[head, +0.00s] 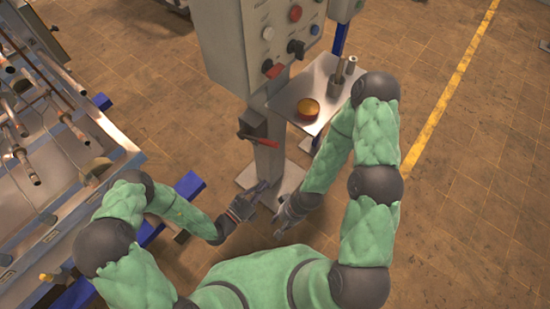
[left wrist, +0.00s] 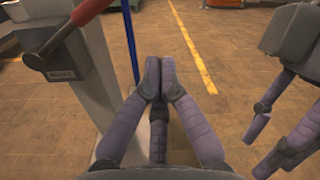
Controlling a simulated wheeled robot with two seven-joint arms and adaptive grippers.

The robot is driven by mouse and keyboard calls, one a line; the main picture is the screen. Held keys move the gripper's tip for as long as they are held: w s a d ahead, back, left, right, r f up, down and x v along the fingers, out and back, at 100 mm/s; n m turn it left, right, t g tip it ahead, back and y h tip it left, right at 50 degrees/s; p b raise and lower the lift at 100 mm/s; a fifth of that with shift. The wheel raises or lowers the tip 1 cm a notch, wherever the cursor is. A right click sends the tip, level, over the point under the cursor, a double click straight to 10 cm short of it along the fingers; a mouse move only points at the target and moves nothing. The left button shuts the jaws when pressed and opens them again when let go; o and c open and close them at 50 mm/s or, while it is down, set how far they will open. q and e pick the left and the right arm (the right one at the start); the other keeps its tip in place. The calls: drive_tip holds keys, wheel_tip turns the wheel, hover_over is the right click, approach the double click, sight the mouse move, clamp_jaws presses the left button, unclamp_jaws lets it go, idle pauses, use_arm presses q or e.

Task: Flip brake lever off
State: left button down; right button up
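The brake lever (head: 258,139) has a red handle on a grey box on the front of the control panel's post. In the left wrist view the lever (left wrist: 62,36) is at the upper left, its handle slanting up to the right. My left gripper (head: 264,186) is below the lever in the head view, apart from it. In the left wrist view its purple-grey fingers (left wrist: 158,68) are closed together with nothing between them. My right gripper (head: 281,229) hangs low beside it; in the left wrist view it shows at the right (left wrist: 275,135), fingers spread and empty.
The control panel (head: 225,45) with buttons and knobs sits above the lever. A metal shelf (head: 285,88) carrying an amber round button (head: 308,108) juts out right of the post. The chamber frame (head: 80,150) stands at the left. The tiled floor at right is clear.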

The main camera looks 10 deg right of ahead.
use_arm(q)
drive_tip(key=shift+w+a+f+n+t+y, duration=0.3)
drive_tip(key=shift+w+f+n+t, duration=0.15)
drive_tip(key=shift+n+t, duration=0.2)
drive_tip(key=shift+d, duration=0.1)
drive_tip(key=w+d+r+b, duration=0.2)
drive_tip(key=w+d+r, duration=0.1)
drive_tip(key=w+d, duration=0.4)
drive_tip(key=shift+w+r, duration=0.4)
drive_tip(key=shift+w, duration=0.2)
drive_tip(key=shift+r, duration=0.15)
